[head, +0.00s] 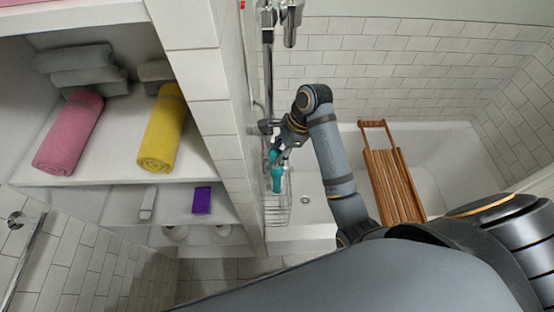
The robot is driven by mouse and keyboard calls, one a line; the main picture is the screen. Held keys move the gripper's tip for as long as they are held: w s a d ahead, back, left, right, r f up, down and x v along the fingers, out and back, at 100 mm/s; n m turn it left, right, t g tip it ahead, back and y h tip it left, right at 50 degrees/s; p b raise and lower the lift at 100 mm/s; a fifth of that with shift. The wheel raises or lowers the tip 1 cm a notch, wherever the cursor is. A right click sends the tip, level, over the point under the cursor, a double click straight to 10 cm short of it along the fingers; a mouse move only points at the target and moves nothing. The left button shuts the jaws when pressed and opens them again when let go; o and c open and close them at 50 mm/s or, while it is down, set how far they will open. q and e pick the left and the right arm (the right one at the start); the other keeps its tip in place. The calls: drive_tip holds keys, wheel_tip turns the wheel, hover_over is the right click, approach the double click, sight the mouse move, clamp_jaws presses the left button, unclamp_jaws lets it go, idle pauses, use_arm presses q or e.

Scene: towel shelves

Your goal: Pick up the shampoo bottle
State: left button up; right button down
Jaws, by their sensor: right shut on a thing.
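The shampoo bottle is a small teal bottle (277,178) in front of the tub wall, just above a wire basket (277,215). My right gripper (274,158) is shut on the upper part of the bottle, and its fingers hide part of it. The bottle hangs roughly upright below the fingers. I cannot tell whether its base still touches the basket. My left gripper is not in view.
A wooden bath rack (392,185) lies across the white bathtub (455,150) at right. A tiled partition stands left of the gripper. Shelves at left hold a pink towel (68,133), a yellow towel (161,135), grey towels (82,68) and a purple box (202,200).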

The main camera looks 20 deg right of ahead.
drive_tip(key=shift+s+d+f, duration=0.1)
drive_tip(key=shift+s+d, duration=0.05)
drive_tip(key=shift+d, duration=0.5)
drive_tip(key=s+d+b, duration=0.1)
drive_tip(key=s+d, duration=0.1)
drive_tip(key=d, duration=0.6)
drive_tip(key=s+d+b, duration=0.1)
drive_tip(key=s+d, duration=0.2)
drive_tip(key=d, duration=0.6)
drive_tip(key=shift+d, duration=0.3)
